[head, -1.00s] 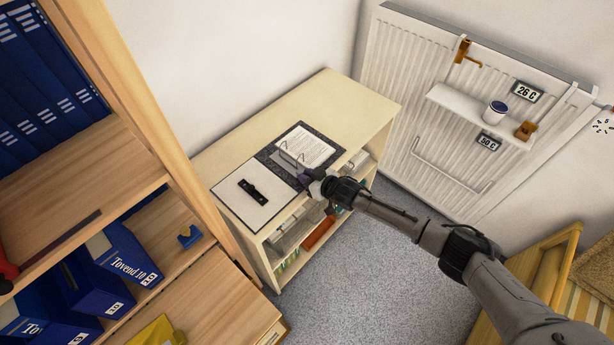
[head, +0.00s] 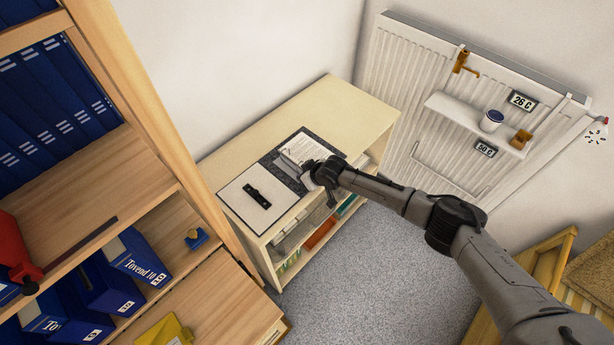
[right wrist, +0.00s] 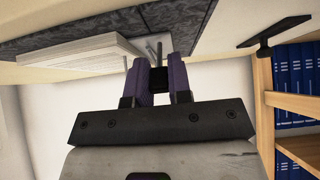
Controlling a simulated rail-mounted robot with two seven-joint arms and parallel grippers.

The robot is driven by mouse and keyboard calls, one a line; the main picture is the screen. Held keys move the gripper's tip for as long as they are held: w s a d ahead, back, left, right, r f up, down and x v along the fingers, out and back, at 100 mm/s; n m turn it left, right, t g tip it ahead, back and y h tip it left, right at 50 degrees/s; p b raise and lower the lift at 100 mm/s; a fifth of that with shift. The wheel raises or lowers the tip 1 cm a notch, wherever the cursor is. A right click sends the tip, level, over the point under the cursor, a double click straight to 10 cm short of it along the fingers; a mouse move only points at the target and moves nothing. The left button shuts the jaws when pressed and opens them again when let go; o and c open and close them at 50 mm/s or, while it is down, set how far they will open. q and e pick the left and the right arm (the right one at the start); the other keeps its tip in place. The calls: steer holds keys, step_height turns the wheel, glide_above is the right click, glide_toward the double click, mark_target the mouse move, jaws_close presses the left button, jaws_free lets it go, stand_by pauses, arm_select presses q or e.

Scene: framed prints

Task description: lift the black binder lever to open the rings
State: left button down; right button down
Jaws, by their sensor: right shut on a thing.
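The open binder (head: 331,144) lies on the low cream cabinet, with a dark speckled cover and a stack of white printed pages (head: 298,148). The pages also show at the upper left of the right wrist view (right wrist: 85,55), beside metal ring parts (right wrist: 152,48). My right gripper (head: 309,175) is at the binder's middle, on its near side. In the right wrist view its purple fingers (right wrist: 161,80) are shut on the small black lever (right wrist: 158,80). The fingers hide most of the lever, and my arm hides part of the rings in the head view. My left gripper is not in view.
A black handle-like piece (head: 257,196) sits on the white panel (head: 236,200) left of the pages. A wooden shelf with blue binders (head: 135,262) stands at left. A radiator (head: 400,80) with a small shelf and cup (head: 491,121) is behind. The cabinet's (head: 350,100) far end is clear.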

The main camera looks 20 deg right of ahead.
steer(key=shift+w+a+r+g+h, duration=0.15)
steer(key=shift+w+g+h, duration=0.1)
steer(key=shift+g+h, duration=0.25)
steer(key=shift+g, duration=0.3)
steer(key=c, duration=1)
jaws_free()
steer(key=shift+c, duration=0.2)
steer(key=shift+r, duration=0.15)
steer(key=shift+s+r+p, duration=0.15)
steer(key=shift+r+p, duration=0.1)
steer(key=shift+p, duration=0.05)
steer(key=p+v, duration=0.2)
steer(key=v, duration=1.1)
steer(key=shift+d+p, duration=0.2)
steer(key=shift+p, duration=0.2)
